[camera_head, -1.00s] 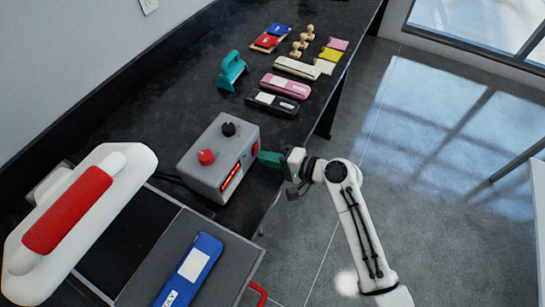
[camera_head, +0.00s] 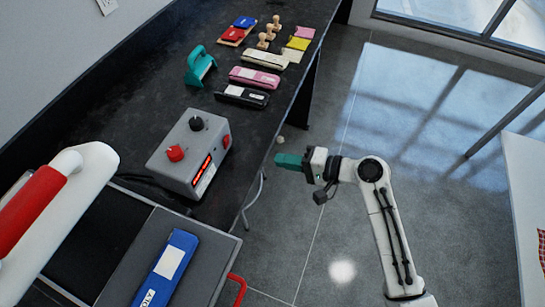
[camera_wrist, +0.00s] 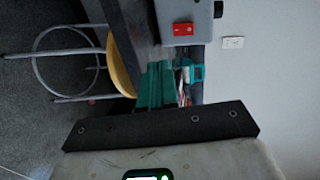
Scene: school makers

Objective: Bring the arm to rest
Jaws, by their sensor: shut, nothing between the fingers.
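My white arm (camera_head: 388,225) stands at the right of the bench in the head view, bent at its elbow. My gripper (camera_head: 280,160) has teal fingers, points left, and hangs over the floor just off the bench's right edge. Its fingers are shut and empty. In the wrist view the teal fingers (camera_wrist: 155,88) lie side by side at the middle, pointing toward the bench. No object touches the gripper.
The black bench (camera_head: 125,120) holds a grey control box (camera_head: 188,152) with red and black knobs, a press with a red handle (camera_head: 30,208), a blue case (camera_head: 168,270) and several cases. A stool (camera_wrist: 122,62) stands near the bench.

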